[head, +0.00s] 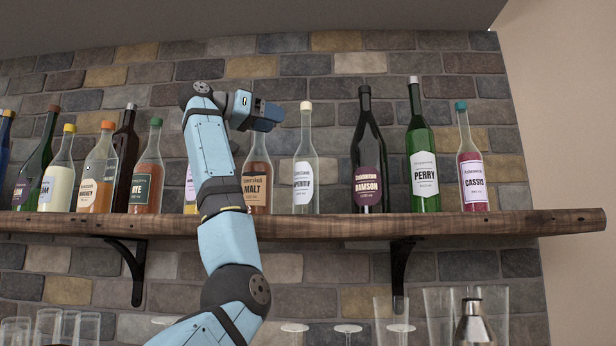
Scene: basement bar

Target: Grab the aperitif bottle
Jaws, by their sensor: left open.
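The aperitif bottle (314,172) is clear, with a pale cap and a white label reading "APERITIF". It stands upright on the wooden shelf (330,226), between the malt bottle and the damson bottle. My left gripper (272,114) is open and empty. It is at the height of the bottle necks, just left of the aperitif bottle's neck in the picture, and covers the top of the malt bottle. Its fingers are hard to make out. The aperitif bottle is not covered by my arm. My right gripper is not in view.
The malt bottle (258,180) is the close neighbour on the left. The damson bottle (369,150) is on the right, with the perry bottle (422,150) and cassis bottle (470,160) beyond. More bottles line the left. Glasses and a metal shaker (474,326) stand below the shelf.

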